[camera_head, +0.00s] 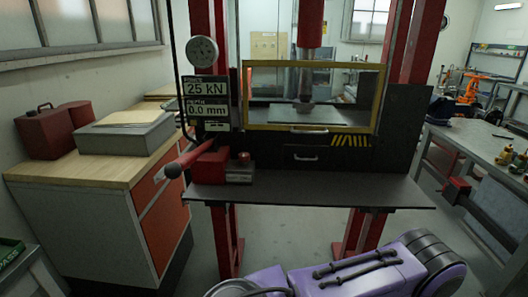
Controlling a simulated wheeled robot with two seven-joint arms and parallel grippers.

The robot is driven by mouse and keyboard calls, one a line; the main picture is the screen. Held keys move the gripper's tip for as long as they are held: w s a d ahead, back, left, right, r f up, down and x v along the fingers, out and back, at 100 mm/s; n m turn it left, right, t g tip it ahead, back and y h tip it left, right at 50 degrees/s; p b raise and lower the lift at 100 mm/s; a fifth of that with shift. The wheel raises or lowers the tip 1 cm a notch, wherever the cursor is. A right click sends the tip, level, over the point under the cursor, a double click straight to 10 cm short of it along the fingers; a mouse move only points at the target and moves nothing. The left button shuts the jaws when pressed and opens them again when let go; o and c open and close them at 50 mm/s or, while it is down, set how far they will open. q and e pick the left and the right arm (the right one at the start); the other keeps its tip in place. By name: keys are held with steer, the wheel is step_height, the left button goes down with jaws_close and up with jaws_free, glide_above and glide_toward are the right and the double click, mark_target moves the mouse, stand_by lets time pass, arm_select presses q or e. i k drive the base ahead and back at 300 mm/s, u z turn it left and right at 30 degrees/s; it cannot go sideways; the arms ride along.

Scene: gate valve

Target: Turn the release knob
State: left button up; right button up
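The small round red knob (244,157) that looks like the release knob sits on top of a grey block at the left of the press's front ledge. A red pump body (209,163) is beside it on the left, with a dark-tipped red lever (187,160) reaching out to the left. The red-framed press (222,238) stands upright in the middle. Neither of my grippers shows in the head view, and nothing is touching the knob.
A yellow-framed guard window (314,64) covers the press opening. A gauge (203,51) and a display (206,98) reading 25 kN and 0.0 mm are above the knob. A wooden-topped cabinet (85,171) is left; a grey workbench (478,146) is right.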

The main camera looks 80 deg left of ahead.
mark_target(243, 157)
steer(key=i, duration=1.2)
steer(key=u, duration=2.2)
